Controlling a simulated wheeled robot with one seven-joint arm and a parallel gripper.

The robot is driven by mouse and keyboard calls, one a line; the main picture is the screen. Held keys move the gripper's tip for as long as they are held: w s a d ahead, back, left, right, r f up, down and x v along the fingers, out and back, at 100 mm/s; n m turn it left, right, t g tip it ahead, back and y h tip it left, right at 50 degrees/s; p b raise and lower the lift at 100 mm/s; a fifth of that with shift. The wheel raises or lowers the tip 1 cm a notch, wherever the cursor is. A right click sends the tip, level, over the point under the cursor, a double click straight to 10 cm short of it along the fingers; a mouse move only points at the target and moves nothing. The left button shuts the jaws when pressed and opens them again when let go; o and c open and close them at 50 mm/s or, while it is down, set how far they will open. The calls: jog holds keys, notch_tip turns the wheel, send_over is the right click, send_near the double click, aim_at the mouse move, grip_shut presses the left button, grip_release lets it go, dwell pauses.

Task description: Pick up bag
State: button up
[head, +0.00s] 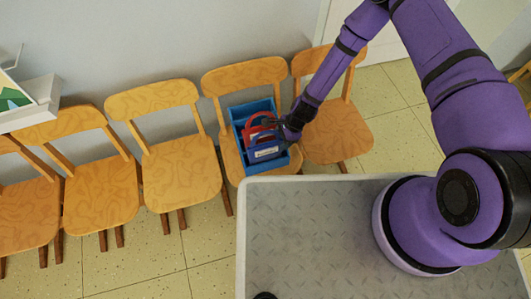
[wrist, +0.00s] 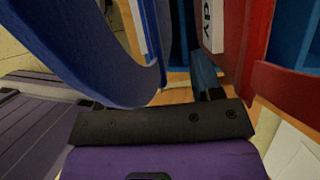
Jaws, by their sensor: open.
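A blue open bin (head: 239,121) rests on the seat of a wooden chair. In it are a red bag-like item (head: 254,131) with an arched handle and a blue bag-like item (head: 264,146) with a white label. My gripper (head: 274,122) is open, reaching into the bin from the right, close to these items. In the wrist view, a curved blue strap or handle (wrist: 95,55) fills the left, and a red piece (wrist: 262,40) with a white lettered label is at right. Both are very close to the gripper. I cannot tell whether a finger touches either; the fingertips are mostly hidden.
The chair (head: 243,75) with the bin stands in a row of wooden chairs along the grey wall, with an empty chair (head: 336,133) to its right. A white shelf or table (head: 40,98) with a picture is at far left. Speckled floor (head: 150,245) lies in front.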

jog(key=shift+a+f, duration=0.15)
jog(key=shift+f, duration=0.15)
jog(key=shift+c, duration=0.2)
grip_shut()
jog(key=shift+r, duration=0.1)
